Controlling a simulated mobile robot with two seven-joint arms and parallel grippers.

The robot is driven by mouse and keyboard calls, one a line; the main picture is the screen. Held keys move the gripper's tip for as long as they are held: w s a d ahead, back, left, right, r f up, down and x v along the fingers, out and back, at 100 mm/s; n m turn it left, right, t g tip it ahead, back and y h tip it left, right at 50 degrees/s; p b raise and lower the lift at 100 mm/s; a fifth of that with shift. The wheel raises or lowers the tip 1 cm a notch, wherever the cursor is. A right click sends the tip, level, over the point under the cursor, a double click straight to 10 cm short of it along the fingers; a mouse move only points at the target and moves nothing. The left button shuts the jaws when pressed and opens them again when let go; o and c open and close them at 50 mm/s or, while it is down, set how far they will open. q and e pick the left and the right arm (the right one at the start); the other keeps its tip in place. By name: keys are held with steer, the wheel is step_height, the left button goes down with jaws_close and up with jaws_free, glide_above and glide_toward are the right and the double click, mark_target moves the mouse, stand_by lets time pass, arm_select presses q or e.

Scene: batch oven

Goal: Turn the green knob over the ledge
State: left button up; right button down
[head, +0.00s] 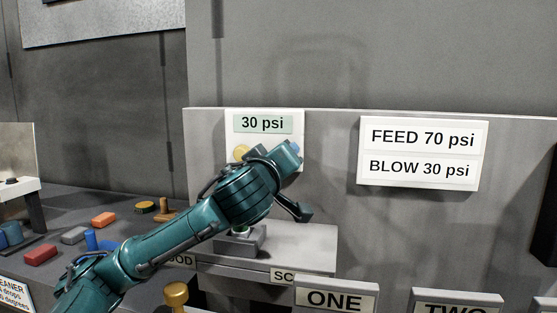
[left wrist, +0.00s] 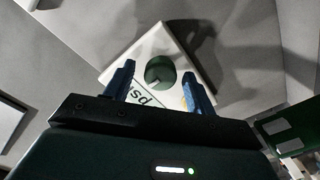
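The green knob (left wrist: 159,69) sits on a white panel (left wrist: 199,60), with a pale mark on its face. My left gripper (left wrist: 158,76) is open, and its two blue fingers stand on either side of the knob; I see a gap at each side and cannot tell how deep they reach. In the head view the left gripper (head: 288,152) is at the panel (head: 236,118) below the "30 psi" display (head: 262,124), and hides the green knob. The ledge (head: 295,240) is below the gripper. My right gripper is not in view.
A yellow knob (head: 242,152) shows on the panel left of my gripper. A grey block (head: 240,243) stands on the ledge under my arm. A "FEED 70 psi, BLOW 30 psi" sign (head: 422,153) is on the right. Several coloured blocks lie on the left bench.

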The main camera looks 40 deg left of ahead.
arm_select(q)
steer(key=c, duration=0.9)
steer(key=shift+c, duration=0.3)
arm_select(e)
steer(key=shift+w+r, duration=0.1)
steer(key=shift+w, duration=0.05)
